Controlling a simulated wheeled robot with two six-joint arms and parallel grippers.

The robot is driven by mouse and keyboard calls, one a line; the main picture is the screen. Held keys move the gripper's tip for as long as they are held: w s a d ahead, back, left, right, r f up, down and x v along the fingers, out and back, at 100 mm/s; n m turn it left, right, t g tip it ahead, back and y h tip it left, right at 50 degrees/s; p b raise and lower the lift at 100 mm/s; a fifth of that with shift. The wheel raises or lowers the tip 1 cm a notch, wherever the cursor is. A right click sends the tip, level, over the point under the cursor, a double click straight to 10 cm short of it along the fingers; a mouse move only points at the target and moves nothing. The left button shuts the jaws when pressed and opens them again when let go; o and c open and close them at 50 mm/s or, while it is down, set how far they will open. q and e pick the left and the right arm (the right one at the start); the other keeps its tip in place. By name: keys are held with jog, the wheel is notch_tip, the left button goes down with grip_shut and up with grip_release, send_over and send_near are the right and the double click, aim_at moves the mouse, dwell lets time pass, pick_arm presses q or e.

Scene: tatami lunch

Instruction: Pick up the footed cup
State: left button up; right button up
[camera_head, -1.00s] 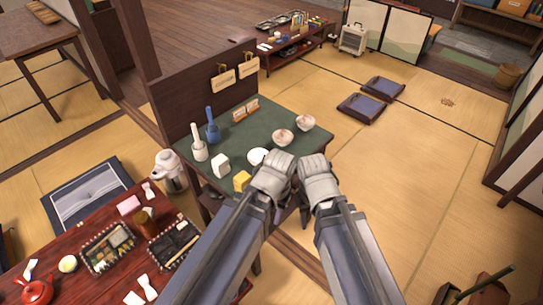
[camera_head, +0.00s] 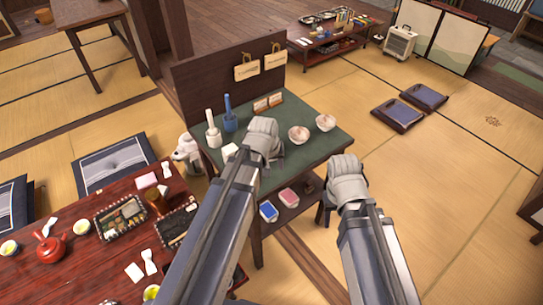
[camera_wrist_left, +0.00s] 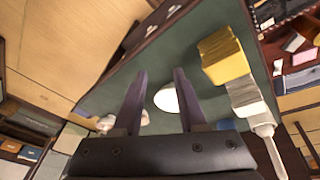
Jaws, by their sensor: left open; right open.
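My left gripper (camera_head: 263,128) is over the green table (camera_head: 290,170), open and empty. In the left wrist view its dark fingers (camera_wrist_left: 160,85) are spread, with a small white rounded vessel (camera_wrist_left: 168,99) showing between them on the tabletop. I cannot tell whether this is the footed cup; any foot is hidden, and my left gripper hides it in the head view. Two pale pinkish bowls (camera_head: 298,134) (camera_head: 325,122) stand right of the left gripper. My right gripper (camera_head: 346,170) is open and empty beyond the table's right edge.
White and blue upright bottle-like items (camera_head: 213,130) (camera_head: 229,114) stand at the back left. A dark panel (camera_head: 215,90) rises behind the table. A red table (camera_head: 95,215) stands left.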

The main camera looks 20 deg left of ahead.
pick_arm(q)
jog(key=w+a+n+t, duration=0.2)
jog(key=w+a+n, duration=0.2)
jog(key=w+a, duration=0.3)
jog(key=b+x, duration=0.4)
jog(key=b, duration=0.1)
jog(key=a+b+x, duration=0.1)
jog(key=b+x, duration=0.1)
jog(key=shift+s+f+b, duration=0.2)
jog(key=shift+f+b, duration=0.1)
jog(key=shift+f, duration=0.15)
jog(key=shift+r, duration=0.1)
grip_shut()
jog(key=shift+s+a, duration=0.1)
dwell(1.0)
